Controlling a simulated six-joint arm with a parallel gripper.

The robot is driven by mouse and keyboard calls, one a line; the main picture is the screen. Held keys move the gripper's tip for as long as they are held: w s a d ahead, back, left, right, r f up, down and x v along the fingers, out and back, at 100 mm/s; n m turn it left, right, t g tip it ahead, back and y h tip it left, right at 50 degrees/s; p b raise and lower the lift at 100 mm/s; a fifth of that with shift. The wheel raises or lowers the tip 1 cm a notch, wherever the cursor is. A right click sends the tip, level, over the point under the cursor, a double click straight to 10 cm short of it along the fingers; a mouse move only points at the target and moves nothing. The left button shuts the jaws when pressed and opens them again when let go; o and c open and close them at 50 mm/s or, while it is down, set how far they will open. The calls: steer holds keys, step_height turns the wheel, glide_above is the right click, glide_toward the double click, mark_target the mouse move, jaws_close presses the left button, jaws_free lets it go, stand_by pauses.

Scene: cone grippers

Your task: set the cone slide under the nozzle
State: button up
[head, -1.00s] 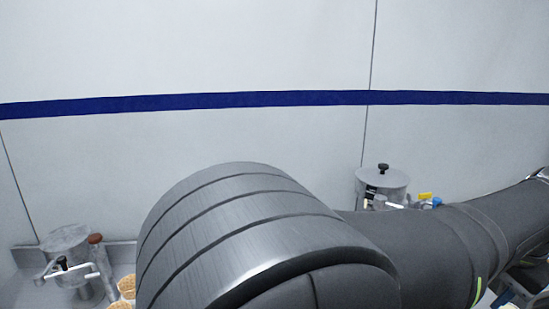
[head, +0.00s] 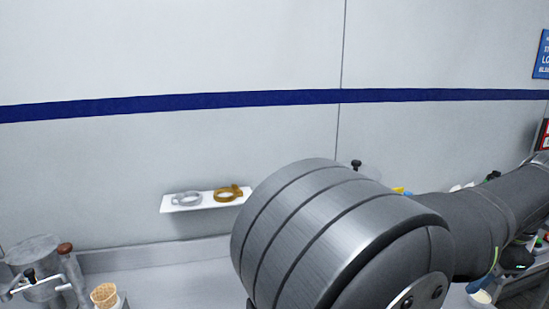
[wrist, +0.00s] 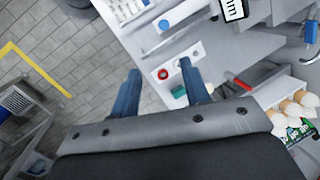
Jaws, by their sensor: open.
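My gripper (wrist: 159,69) shows in the wrist view with two blue fingers spread apart and nothing between them. It hangs above a grey counter edge with the tiled floor beyond; the head view shows only my arm, not the fingers. A silver ring with a tab (head: 187,198) and a gold ring with a tab (head: 228,193) rest on a small white wall shelf (head: 172,208) in the head view, left of my arm and apart from it. I cannot pick out the cone slide or the nozzle with certainty.
My arm hides much of the right side. In the wrist view, pale cones (wrist: 291,109) stand at the right, and a panel with a red button (wrist: 163,74) lies below the fingers.

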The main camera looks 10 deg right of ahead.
jaws_close()
steer(key=s+d+f+m+t+y, duration=0.1)
steer(key=s+f+m+t, duration=0.5)
steer(key=f+m, duration=0.15)
steer(key=s+f+m+t+y, duration=0.1)
steer(key=s+f+m+t, duration=0.45)
steer(key=f+t, duration=0.2)
steer(key=f+x, duration=0.1)
steer(key=x, duration=1.3)
steer(key=shift+d+f+g, duration=0.2)
steer(key=shift+f+g, duration=0.05)
steer(key=shift+g, duration=0.1)
